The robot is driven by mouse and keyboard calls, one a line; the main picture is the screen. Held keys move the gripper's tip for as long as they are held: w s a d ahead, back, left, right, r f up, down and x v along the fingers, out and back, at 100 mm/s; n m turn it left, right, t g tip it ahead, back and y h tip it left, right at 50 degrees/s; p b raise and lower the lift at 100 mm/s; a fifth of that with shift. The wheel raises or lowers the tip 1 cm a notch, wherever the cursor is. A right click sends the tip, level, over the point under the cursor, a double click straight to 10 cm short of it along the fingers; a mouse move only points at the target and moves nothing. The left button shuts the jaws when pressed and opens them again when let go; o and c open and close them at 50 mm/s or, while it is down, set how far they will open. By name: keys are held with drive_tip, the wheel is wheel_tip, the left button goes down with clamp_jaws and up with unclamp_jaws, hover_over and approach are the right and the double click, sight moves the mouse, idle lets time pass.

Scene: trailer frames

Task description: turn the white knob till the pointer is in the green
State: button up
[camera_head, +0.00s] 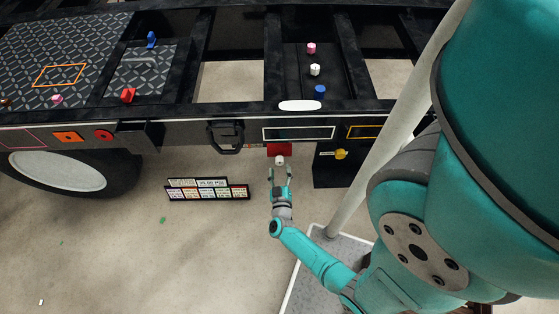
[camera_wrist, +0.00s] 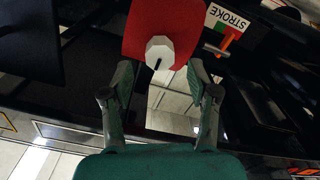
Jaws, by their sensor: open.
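The white knob (camera_wrist: 160,50) is a faceted piece with a dark line on its face, on a red block (camera_wrist: 150,18). The head view also shows the knob (camera_head: 280,160) just under the red block (camera_head: 279,149) on the black frame. A white STROKE plate (camera_wrist: 228,22) lies right of the block in the wrist view, with green on it and an orange-red strip, perhaps the pointer (camera_wrist: 227,42). I cannot tell whether the strip is in the green. My gripper (camera_wrist: 160,72) is open, its fingers on either side just below the knob; it also shows in the head view (camera_head: 281,172).
A black handle (camera_head: 225,137) hangs left of the red block; a yellow knob (camera_head: 341,154) is at its right. A label board (camera_head: 208,189) stands on the floor to the left. Small pegs, including a white one (camera_head: 315,69), stand on the frame above. Floor at lower left is mostly clear.

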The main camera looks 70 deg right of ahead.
sight(280, 164)
drive_tip(key=shift+x, duration=2.65)
clamp_jaws()
